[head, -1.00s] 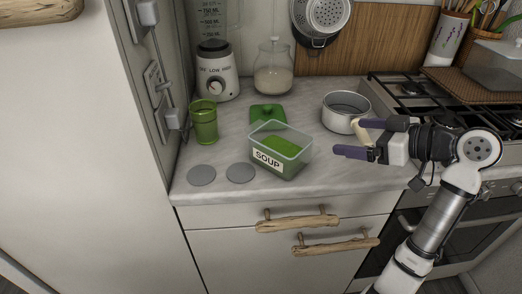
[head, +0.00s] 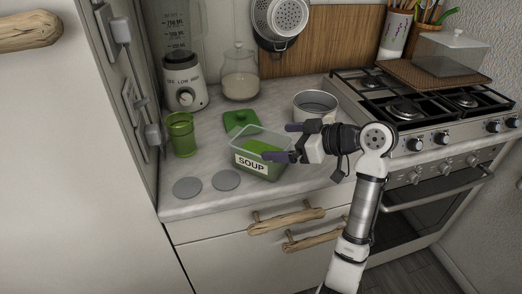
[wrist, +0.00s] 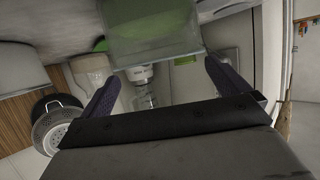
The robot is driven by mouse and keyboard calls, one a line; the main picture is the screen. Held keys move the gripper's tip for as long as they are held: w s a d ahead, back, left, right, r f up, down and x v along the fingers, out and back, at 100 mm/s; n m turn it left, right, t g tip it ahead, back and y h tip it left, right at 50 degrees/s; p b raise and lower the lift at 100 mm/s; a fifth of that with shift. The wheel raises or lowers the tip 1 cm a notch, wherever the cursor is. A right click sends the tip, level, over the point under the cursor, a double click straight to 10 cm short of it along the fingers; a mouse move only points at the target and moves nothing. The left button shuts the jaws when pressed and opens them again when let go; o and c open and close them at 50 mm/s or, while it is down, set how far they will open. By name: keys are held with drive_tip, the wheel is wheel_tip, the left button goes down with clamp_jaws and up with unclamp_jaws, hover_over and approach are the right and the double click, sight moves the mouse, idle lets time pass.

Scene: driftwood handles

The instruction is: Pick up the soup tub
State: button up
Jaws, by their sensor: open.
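The soup tub (head: 258,164) is a clear, open-topped box with green contents and a white "SOUP" label, upright on the counter in the head view. It also shows at the top of the wrist view (wrist: 152,35), ahead of and between my fingers. My gripper (head: 284,142) is open, its purple fingers pointing left at the tub's right side. In the head view the near finger overlaps the tub's right edge; I cannot tell whether it touches. In the wrist view no part of the tub is gripped.
A green lid (head: 240,121) lies behind the tub. A pot (head: 315,107) stands behind my gripper, close to it. A green glass (head: 181,134), a blender (head: 184,82) and a jar (head: 240,75) stand left and behind. Two grey discs (head: 226,180) lie at front left. The stove (head: 410,105) is right.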

sight(265, 141)
drive_tip(key=p+x, duration=0.2)
drive_tip(key=x, duration=0.2)
drive_tip(key=shift+w+a, duration=0.1)
drive_tip(key=shift+a, duration=0.3)
drive_tip(key=shift+w+a+f, duration=0.2)
drive_tip(key=shift+a+f, duration=0.1)
drive_tip(key=shift+a, duration=0.05)
drive_tip(key=c, duration=1)
